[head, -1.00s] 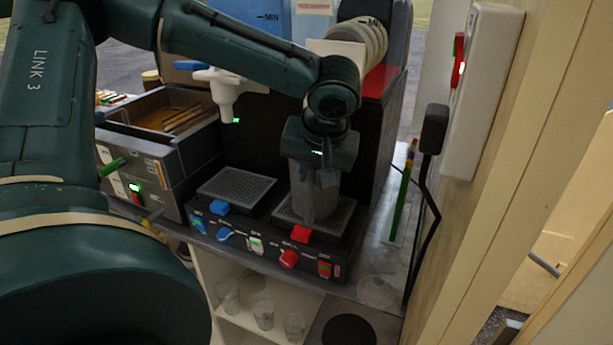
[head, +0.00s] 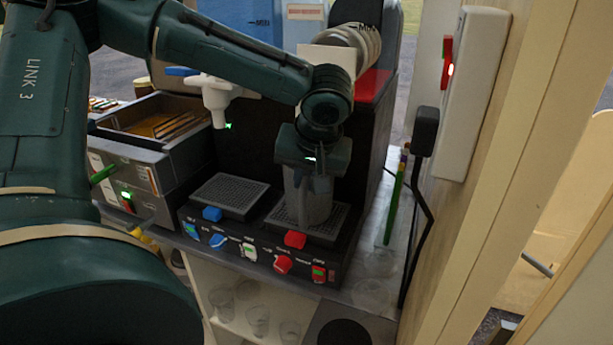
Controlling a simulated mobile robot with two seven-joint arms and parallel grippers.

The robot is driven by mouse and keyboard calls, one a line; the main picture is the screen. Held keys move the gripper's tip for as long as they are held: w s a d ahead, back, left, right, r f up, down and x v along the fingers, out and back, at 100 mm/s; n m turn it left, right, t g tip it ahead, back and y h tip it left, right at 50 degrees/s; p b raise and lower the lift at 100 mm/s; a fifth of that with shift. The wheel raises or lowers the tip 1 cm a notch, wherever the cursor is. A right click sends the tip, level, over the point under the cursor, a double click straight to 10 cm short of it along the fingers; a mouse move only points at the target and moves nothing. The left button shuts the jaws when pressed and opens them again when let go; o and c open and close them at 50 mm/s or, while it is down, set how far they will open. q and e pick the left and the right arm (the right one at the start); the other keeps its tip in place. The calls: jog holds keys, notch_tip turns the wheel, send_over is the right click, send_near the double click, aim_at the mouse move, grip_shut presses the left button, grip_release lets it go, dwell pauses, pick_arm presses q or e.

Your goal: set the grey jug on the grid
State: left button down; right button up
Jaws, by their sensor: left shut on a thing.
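The grey jug (head: 316,205) is upright over the right-hand grid (head: 340,221) of the dark machine, behind the red tab. My left gripper (head: 314,166) comes down from above and is shut on the jug's upper part. The gripper hides the jug's top. The jug's bottom overlaps the grid in the head view, and I cannot tell whether it touches it or hangs just above. A second grid (head: 231,194), behind the blue tab, is empty. My right gripper is not in view.
A white spout (head: 216,98) hangs above the left grid. Knobs and switches (head: 248,250) line the machine's front. Clear cups (head: 258,320) stand on a shelf below. A grey drawer box (head: 150,150) is at left. A wooden wall (head: 520,120) and dark cable (head: 426,130) bound the right.

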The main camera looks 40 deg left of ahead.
pick_arm(q)
jog(key=c, duration=1.3)
grip_release()
jog(key=shift+c, duration=0.2)
jog(key=v, duration=1.3)
jog(key=shift+s+d, duration=0.1)
